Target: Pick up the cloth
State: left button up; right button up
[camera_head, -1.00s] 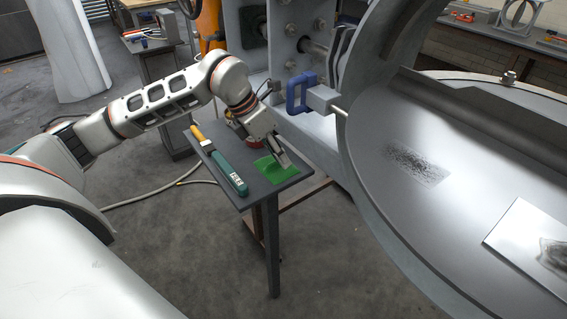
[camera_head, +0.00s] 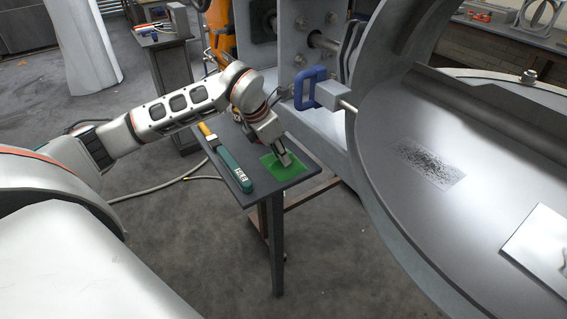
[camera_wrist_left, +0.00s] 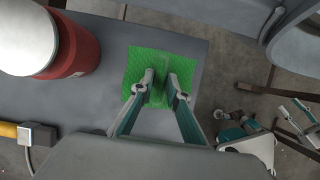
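The green cloth (camera_head: 292,174) lies on the right end of a small grey table. It also shows in the left wrist view (camera_wrist_left: 192,70), mostly flat, with a darker band between my fingers. My left gripper (camera_head: 287,160) points down over the middle of the cloth. In the left wrist view its two fingertips (camera_wrist_left: 161,80) stand a small gap apart, at or just above the cloth. I cannot tell whether they touch it.
On the table (camera_head: 246,199) lies a green tool (camera_head: 236,173) with a yellow handle. A red can (camera_wrist_left: 80,50) with a pale top stands left of the cloth in the wrist view. A blue handle (camera_head: 307,88) on the large metal ring is close to my left wrist.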

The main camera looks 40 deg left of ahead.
pick_arm(q)
jog(key=shift+r, duration=0.1)
grip_shut()
notch_tip(320, 180, up, 9)
jog(key=shift+f+p, duration=0.15)
jog(key=shift+p, duration=0.55)
jog(key=shift+r, duration=0.6)
